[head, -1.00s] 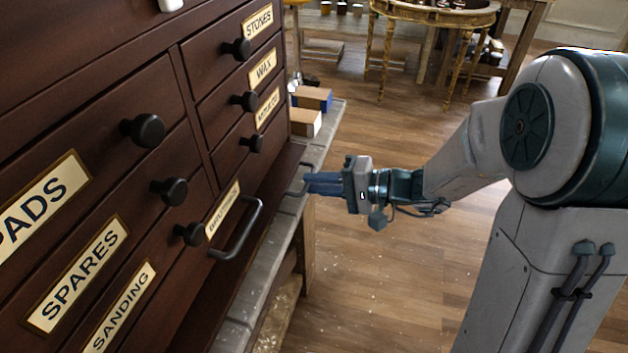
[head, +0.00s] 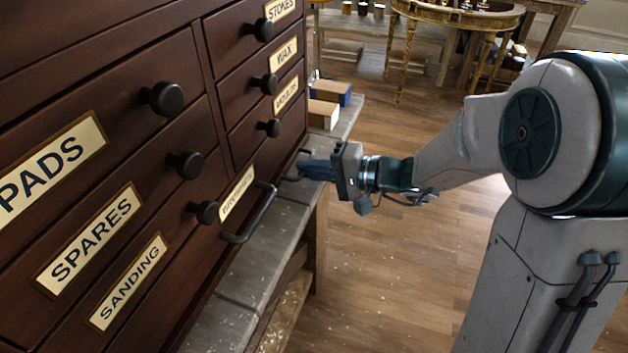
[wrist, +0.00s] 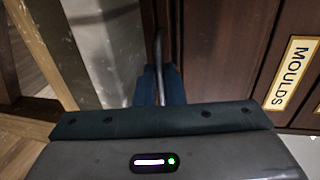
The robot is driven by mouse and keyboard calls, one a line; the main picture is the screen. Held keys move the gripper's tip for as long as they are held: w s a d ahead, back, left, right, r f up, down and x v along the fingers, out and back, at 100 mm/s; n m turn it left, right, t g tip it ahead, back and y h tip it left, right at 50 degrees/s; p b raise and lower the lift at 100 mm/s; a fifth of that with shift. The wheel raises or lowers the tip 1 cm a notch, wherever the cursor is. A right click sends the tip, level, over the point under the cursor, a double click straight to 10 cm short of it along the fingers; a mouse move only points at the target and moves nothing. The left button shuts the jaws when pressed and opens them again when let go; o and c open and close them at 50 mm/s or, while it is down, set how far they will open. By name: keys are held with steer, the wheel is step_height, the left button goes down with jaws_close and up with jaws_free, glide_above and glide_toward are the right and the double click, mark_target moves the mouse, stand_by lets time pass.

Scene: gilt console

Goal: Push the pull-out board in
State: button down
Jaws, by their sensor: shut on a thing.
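The pull-out board is a dark brown strip low on the cabinet, just above the grey bench top; in the head view its front (head: 217,257) looks close to the cabinet face, though I cannot tell if it is flush. It has a near dark bar handle (head: 252,222) and a far bar handle, which shows in the wrist view (wrist: 159,48). My gripper (head: 303,170) is at the far handle, with its blue fingers (wrist: 160,86) shut around the bar. The fingers partly hide that handle.
The dark cabinet (head: 150,130) has labelled drawers with round black knobs above the board. Small boxes (head: 325,105) sit at the far end of the grey bench (head: 260,265). A gilt round table (head: 455,15) stands farther back. Wooden floor to the right is open.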

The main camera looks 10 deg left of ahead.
steer(key=shift+a+f, duration=0.1)
steer(key=shift+a, duration=0.3)
steer(key=c, duration=1.8)
jaws_free()
steer(key=shift+a, duration=0.15)
steer(key=v, duration=1.4)
steer(key=shift+b, duration=0.3)
